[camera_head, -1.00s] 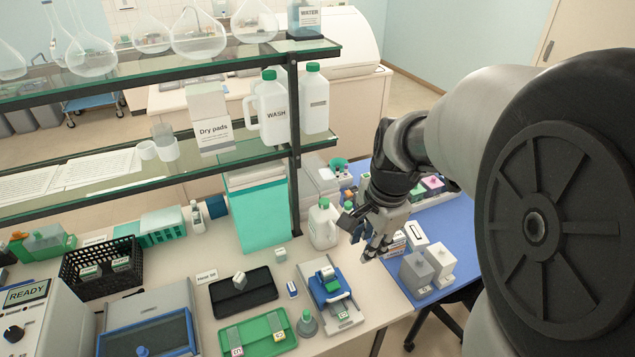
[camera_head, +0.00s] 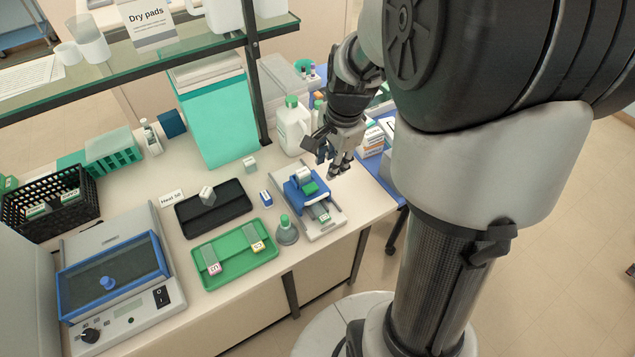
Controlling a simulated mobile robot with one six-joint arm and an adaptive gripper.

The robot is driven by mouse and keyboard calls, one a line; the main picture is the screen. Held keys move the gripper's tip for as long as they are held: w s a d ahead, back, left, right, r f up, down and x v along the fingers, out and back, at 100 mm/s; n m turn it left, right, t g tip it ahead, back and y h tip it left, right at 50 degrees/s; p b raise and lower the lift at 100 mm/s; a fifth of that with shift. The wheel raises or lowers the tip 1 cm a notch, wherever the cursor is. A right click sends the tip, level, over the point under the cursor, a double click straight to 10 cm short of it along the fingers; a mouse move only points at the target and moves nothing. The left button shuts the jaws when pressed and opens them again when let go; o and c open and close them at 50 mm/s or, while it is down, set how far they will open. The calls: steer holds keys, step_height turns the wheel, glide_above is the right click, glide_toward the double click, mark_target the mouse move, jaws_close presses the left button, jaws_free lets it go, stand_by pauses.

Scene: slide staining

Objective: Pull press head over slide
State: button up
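The press has a blue head (camera_head: 293,195) with a green part and a pale roller-like part on top. It sits on a grey base rail (camera_head: 335,228) near the table's right end. A slide with a green label (camera_head: 323,216) lies on the base, in front of the head and not covered by it at its labelled end. My gripper (camera_head: 338,171) points down, just behind and right of the press head, seemingly apart from it. Nothing is visibly held, and the finger gap is too small to make out.
A green tray (camera_head: 237,276) with two labelled slides lies left of the press, with a grey green-capped bottle (camera_head: 287,232) between. A black tray (camera_head: 233,229), a white jug (camera_head: 291,128) and a shelf post (camera_head: 256,85) stand nearby. The heater box (camera_head: 120,290) is at left.

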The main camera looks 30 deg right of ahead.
mark_target(323, 196)
steer(key=w+f+b, duration=0.1)
steer(key=f, duration=0.3)
steer(key=f+b, duration=0.1)
steer(key=f, duration=0.4)
steer(key=w+f+b, duration=0.1)
steer(key=f, duration=0.4)
steer(key=shift+w+f+b, duration=0.25)
steer(key=shift+w+b, duration=0.1)
steer(key=shift+b, duration=0.05)
steer(key=shift+c, duration=0.4)
jaws_close()
